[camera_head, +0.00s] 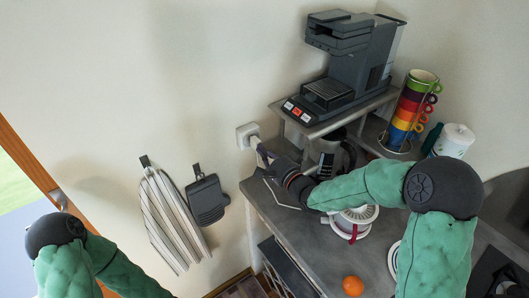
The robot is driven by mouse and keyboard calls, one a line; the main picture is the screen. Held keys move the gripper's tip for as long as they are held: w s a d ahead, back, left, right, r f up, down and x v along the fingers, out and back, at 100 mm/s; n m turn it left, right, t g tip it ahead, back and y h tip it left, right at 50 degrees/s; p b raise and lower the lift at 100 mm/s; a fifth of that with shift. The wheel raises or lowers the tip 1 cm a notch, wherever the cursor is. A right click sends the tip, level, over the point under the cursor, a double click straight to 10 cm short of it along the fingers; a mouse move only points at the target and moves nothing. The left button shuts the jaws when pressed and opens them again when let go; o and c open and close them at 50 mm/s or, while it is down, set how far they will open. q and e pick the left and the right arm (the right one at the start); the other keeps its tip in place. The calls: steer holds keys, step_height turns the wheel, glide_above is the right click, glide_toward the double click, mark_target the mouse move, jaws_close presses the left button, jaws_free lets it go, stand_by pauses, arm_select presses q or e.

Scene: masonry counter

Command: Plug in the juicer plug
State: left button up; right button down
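A white wall socket (244,134) is on the wall, left of the small shelf. The white juicer plug (254,142) is at the socket's face; whether it is fully seated is too small to tell. My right gripper (262,151) reaches to the wall and its narrow fingers look shut on the plug's back end. The white juicer (357,216) stands on the grey counter, partly hidden by my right arm. A thin cord (276,199) lies on the counter. My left arm shows at the lower left, but its gripper is not in view.
A coffee machine (350,62) stands on a shelf (318,127) above my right gripper. Stacked coloured mugs (410,110) and a white canister (455,141) are at the right. An orange (353,285) lies at the front. A striped towel (171,219) hangs on the wall.

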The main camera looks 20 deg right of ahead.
steer(key=shift+w+a, duration=0.1)
steer(key=shift+w, duration=0.25)
steer(key=shift+s, duration=0.1)
steer(key=v, duration=1.4)
steer(key=shift+s, duration=0.25)
